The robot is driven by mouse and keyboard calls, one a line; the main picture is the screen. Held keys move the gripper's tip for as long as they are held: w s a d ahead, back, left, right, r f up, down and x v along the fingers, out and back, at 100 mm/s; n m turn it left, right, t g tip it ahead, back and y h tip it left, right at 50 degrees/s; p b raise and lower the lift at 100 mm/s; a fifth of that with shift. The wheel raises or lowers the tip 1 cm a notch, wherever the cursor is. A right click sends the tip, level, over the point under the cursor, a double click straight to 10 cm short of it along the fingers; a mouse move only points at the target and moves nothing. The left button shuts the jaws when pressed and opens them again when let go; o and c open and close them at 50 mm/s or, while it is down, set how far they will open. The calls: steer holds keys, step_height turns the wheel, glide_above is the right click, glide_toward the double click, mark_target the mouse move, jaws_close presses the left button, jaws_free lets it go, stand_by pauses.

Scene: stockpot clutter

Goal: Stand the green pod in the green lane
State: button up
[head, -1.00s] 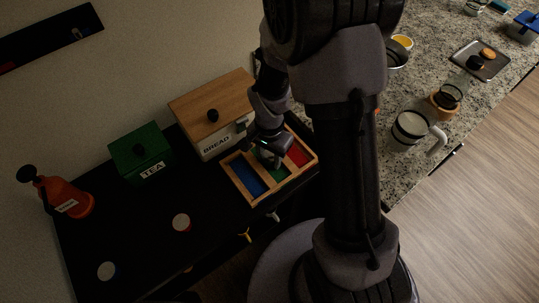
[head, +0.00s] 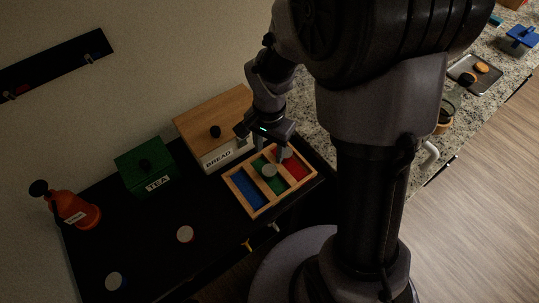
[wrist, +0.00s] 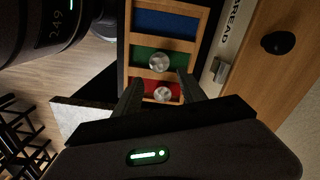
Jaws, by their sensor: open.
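The wooden tray (head: 258,212) has blue, green and red lanes. A pod with a silver-grey top (head: 268,171) stands in the green lane (head: 276,185); it also shows in the wrist view (wrist: 159,62). Its side colour cannot be made out. Another silver-topped pod (wrist: 162,94) stands in the red lane (wrist: 149,86). My gripper (head: 271,150) is open and empty above the tray. In the wrist view its fingers (wrist: 158,88) appear on either side of the red-lane pod, with the green-lane pod just beyond the tips.
The bread box (head: 215,125) stands close behind the tray. The green tea box (head: 146,168) and an orange bottle (head: 75,210) stand farther left. A red-rimmed pod (head: 185,234) and a blue-rimmed pod (head: 114,281) are on the black counter, with clear room between them.

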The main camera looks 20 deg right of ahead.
steer(key=s+a+r+n+t+y, duration=0.1)
steer(key=s+a+r+n+t, duration=0.1)
steer(key=s+r, duration=0.4)
steer(key=s+a+r+n+t+y, duration=0.1)
steer(key=s+r+n+t, duration=0.2)
steer(key=s+r, duration=0.4)
step_height(320, 180, up, 7)
steer(key=shift+s+a+f+n+t, duration=0.1)
steer(key=shift+s+a+n+t, duration=0.2)
steer(key=shift+a+t, duration=0.1)
steer(key=shift+w, duration=0.1)
